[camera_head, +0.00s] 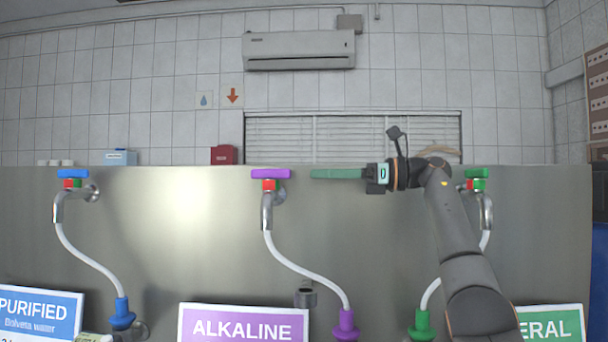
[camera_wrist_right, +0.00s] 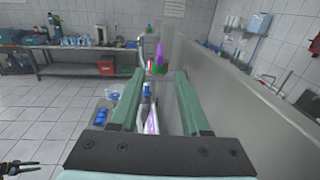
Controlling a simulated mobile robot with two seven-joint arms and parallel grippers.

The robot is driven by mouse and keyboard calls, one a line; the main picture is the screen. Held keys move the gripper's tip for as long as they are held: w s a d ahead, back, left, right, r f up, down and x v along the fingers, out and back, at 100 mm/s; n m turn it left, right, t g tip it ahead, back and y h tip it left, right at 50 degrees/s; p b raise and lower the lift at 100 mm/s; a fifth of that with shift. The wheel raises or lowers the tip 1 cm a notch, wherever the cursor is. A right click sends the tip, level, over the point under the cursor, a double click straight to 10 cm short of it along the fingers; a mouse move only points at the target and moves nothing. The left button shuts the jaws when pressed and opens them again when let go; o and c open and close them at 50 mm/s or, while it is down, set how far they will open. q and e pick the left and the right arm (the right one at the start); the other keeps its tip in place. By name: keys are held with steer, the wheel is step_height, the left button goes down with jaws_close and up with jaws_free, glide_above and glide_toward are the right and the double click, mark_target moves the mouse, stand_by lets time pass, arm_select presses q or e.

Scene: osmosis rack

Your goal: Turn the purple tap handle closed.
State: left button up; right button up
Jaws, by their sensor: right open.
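In the right wrist view the purple handle (camera_wrist_right: 159,52) shows end-on, ahead of and between the fingers. My right gripper (camera_head: 314,174) points left at about the handle's height, with a small gap to its right end. Its green fingers (camera_wrist_right: 158,73) are spread apart with nothing held.
A blue-handled tap (camera_head: 73,173) is at the left and a green-handled tap (camera_head: 477,173) at the right, partly behind my right arm. White hoses run down from the taps. An ALKALINE sign (camera_head: 243,324) stands below. The steel panel (camera_head: 175,225) between taps is bare.

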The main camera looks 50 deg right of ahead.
steer(key=shift+s+d, duration=0.2)
steer(key=shift+s, duration=0.15)
steer(key=shift+c, duration=0.3)
